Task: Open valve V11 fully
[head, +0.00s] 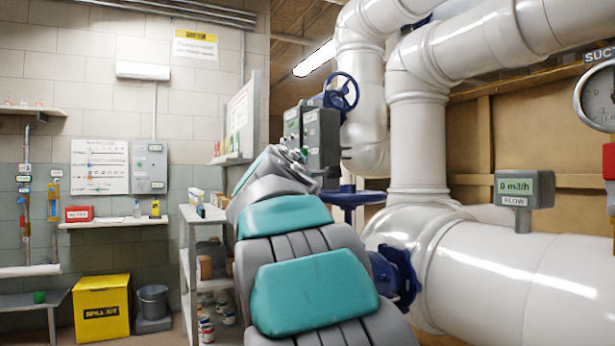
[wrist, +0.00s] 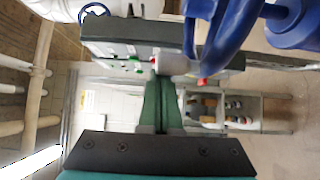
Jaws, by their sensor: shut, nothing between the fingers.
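Several blue handwheels show in the head view: one high on the pipe (head: 341,92), one lying flat behind my arm (head: 356,197) and one low on the big pipe (head: 397,277). No V11 label can be read, so I cannot tell which wheel is V11. My gripper (wrist: 163,90) shows in the wrist view as two green fingers shut together with nothing between them. A large blue wheel rim (wrist: 228,38) is close by, up and right of the fingertips. It appears apart from them. In the head view my arm hides the gripper.
Grey control boxes (head: 321,138) stand just beyond my arm; one box face with green and red buttons (wrist: 125,58) is close in the wrist view. A flow display (head: 515,188) reads 0 m3/h. A shelf rack (head: 188,240), yellow spill kit (head: 101,308) and bucket (head: 153,300) stand left.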

